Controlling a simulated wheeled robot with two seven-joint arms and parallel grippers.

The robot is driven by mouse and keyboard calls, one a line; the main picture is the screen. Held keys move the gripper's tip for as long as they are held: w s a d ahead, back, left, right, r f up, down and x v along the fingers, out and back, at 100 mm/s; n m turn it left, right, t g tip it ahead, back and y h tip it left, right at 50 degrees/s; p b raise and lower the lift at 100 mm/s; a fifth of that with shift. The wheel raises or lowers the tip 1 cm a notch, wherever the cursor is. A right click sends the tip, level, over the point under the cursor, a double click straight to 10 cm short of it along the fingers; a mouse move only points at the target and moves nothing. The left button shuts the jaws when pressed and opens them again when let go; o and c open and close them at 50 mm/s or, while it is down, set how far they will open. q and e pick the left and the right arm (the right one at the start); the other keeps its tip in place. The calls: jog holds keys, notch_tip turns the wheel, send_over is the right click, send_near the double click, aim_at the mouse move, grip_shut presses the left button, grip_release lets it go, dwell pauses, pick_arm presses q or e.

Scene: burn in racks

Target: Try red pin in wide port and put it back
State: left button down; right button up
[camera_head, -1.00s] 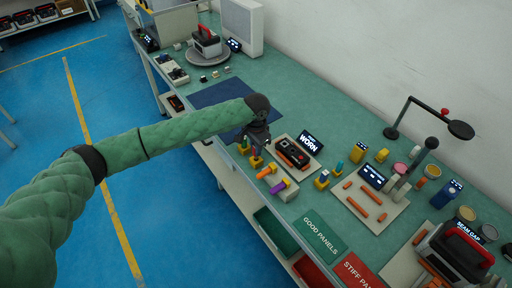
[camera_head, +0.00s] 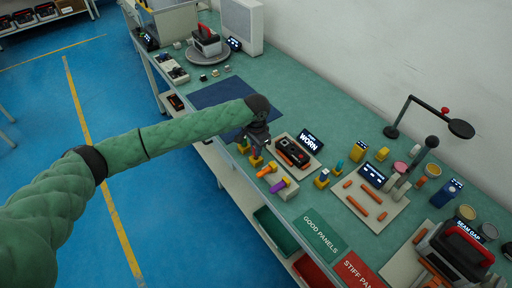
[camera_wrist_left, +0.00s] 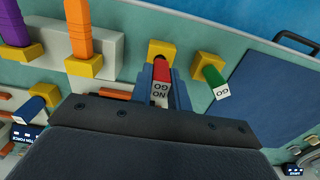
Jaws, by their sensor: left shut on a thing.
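My left gripper (camera_head: 257,140) is above the near edge of the bench and points down. In the left wrist view its fingers (camera_wrist_left: 163,92) are shut on the red pin (camera_wrist_left: 162,74), marked NO GO. A yellow holder (camera_wrist_left: 161,47) is right at the red pin's far end; I cannot tell whether the pin sits in it. The green GO pin (camera_wrist_left: 215,82) stands in its own yellow holder (camera_wrist_left: 206,63) just to the right. No port that I can name as the wide one is clear. My right gripper is not in view.
An orange pin (camera_wrist_left: 79,25) and a purple pin (camera_wrist_left: 14,25) stand in yellow holders near the gripper. A black-and-orange unit (camera_head: 292,152) lies by the WORN sign (camera_head: 310,142). A blue mat (camera_head: 220,92) is clear behind.

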pick_arm(q)
jog(key=shift+f, duration=0.9)
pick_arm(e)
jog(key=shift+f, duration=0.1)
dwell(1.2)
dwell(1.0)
pick_arm(q)
jog(key=c, duration=1.3)
grip_release()
jog(key=shift+o, duration=0.2)
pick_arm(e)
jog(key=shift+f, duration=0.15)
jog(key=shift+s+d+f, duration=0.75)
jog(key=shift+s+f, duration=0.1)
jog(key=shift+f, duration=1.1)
pick_arm(q)
jog(key=shift+r+b, duration=0.9)
jog(key=shift+r, duration=0.75)
notch_tip(320, 180, up, 3)
jog(key=shift+f+b, duration=0.1)
jog(key=shift+b, duration=0.4)
jog(key=shift+r, duration=0.85)
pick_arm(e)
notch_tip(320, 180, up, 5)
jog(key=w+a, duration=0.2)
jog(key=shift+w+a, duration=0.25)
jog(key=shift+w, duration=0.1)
